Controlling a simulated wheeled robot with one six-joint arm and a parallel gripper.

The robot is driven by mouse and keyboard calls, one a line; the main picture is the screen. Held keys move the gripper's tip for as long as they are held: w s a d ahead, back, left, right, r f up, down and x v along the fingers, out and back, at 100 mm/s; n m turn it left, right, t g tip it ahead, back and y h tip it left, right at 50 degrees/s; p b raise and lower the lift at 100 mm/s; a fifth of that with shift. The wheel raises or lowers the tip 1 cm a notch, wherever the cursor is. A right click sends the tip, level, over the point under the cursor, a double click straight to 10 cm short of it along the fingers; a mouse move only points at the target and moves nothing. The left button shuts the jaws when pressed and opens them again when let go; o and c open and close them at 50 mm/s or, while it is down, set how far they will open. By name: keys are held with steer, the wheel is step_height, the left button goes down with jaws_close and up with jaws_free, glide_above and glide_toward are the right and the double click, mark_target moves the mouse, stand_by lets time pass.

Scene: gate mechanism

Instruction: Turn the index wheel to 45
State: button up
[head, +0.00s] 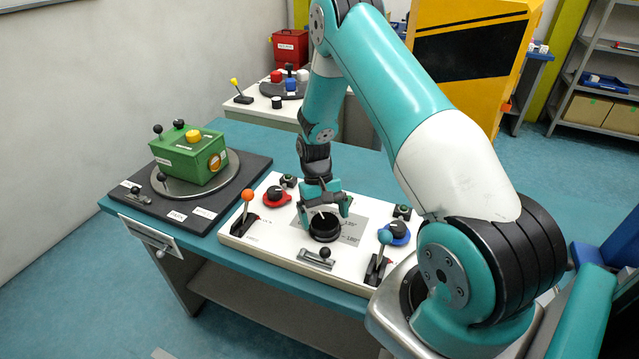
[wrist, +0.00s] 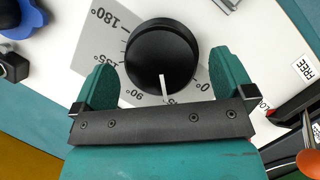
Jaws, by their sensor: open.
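The index wheel (wrist: 161,52) is a round black knob on a grey scale plate (wrist: 100,45) in the wrist view. Its white pointer line points down toward my gripper, between the 90° mark and the 0° mark. The label by its tip is partly hidden by my gripper, so the exact reading is unclear. My gripper (wrist: 162,66) is open, with one teal finger on each side of the wheel and a gap visible at both sides. In the head view my gripper (head: 324,203) is just above the wheel (head: 324,229).
The white panel (head: 265,243) also carries an orange-knobbed lever (head: 248,196), a red dial (head: 277,197), a blue dial (head: 395,233), a blue-knobbed lever (head: 385,238) and a small slider (head: 318,257). A green box (head: 188,160) on a turntable stands at the left.

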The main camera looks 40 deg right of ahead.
steer(key=b+v, duration=0.3)
steer(key=v, duration=1.2)
steer(key=shift+r, duration=0.25)
stand_by(1.3)
